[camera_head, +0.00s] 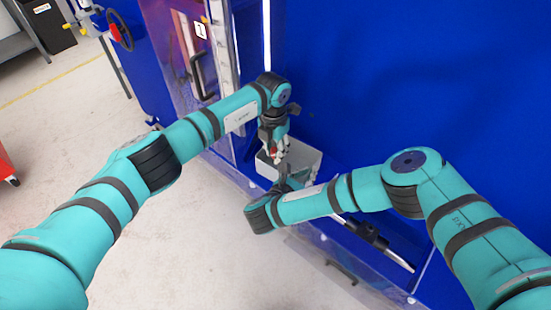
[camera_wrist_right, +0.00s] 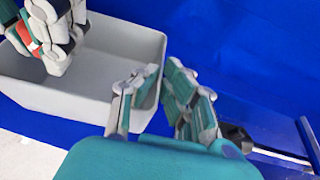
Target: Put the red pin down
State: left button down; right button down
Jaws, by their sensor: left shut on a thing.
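The red pin (camera_head: 273,152) is a small red patch between the fingers of my left gripper (camera_head: 277,154). My left gripper is shut on it, pointing down over the light grey bin (camera_head: 306,163). The right wrist view also shows the red pin (camera_wrist_right: 26,34), mostly hidden by the grey and teal fingers of my left gripper (camera_wrist_right: 48,60), inside or just above the bin (camera_wrist_right: 70,97).
The bin stands on a blue ledge against a blue wall (camera_head: 400,80). A dark tool with a metal end (camera_head: 370,235) lies on the ledge to the right. A door with a black handle (camera_head: 201,76) is at the upper left. The pale floor (camera_head: 190,230) is clear.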

aim_at(274, 149)
pick_arm(q)
jog(key=shift+f, duration=1.75)
jog(key=shift+f, duration=0.1)
jog(key=c, duration=1.2)
grip_release()
jog(key=shift+o, duration=0.2)
notch_tip(274, 149, up, 12)
jog(key=shift+a+r, duration=0.15)
pick_arm(e)
jog(key=c, duration=1.4)
grip_release()
